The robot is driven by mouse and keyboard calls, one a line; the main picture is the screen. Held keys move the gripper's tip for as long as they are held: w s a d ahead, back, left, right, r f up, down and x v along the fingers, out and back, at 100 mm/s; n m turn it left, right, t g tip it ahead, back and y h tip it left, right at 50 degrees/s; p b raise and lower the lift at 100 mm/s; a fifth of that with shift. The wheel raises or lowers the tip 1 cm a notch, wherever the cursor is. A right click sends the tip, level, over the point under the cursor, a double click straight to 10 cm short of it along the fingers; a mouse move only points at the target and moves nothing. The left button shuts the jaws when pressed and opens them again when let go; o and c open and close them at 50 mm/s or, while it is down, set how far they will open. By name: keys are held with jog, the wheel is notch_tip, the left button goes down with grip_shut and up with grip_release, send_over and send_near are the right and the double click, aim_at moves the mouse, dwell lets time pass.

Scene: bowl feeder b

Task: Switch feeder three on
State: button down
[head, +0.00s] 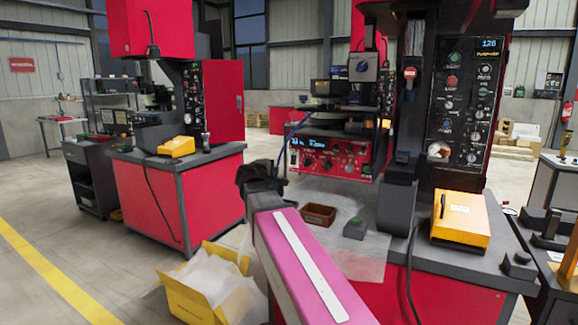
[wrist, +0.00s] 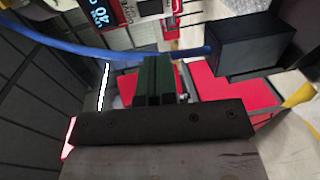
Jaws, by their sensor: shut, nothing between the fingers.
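A red feeder control box (head: 335,155) with a lit blue display, knobs and a pale switch (head: 294,160) at its left end sits under the bowl feeder of the nearer press. No feeder number is readable, and the switch position is too small to tell. Part of a lit display (wrist: 97,14) shows at the top of the wrist view. My gripper's dark green fingers (wrist: 153,78) are together and empty. In the head view my dark wrist (head: 258,172) is just left of the control box; the fingertips are not clear there.
A blue cable (wrist: 130,52) crosses the wrist view beyond the fingers, running to a dark box (wrist: 250,45). On the bench are a brown tray (head: 318,215), a small grey-green block (head: 355,229) and a yellow case (head: 461,220). An open yellow carton (head: 205,300) is on the floor.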

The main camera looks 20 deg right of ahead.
aim_at(293, 164)
jog(key=x, duration=1.4)
jog(key=shift+f, duration=0.1)
jog(key=shift+w+d+f, duration=0.1)
jog(key=shift+w+d, duration=0.1)
jog(key=shift+d, duration=0.05)
jog(key=shift+s+a, duration=0.1)
jog(key=v, duration=1.1)
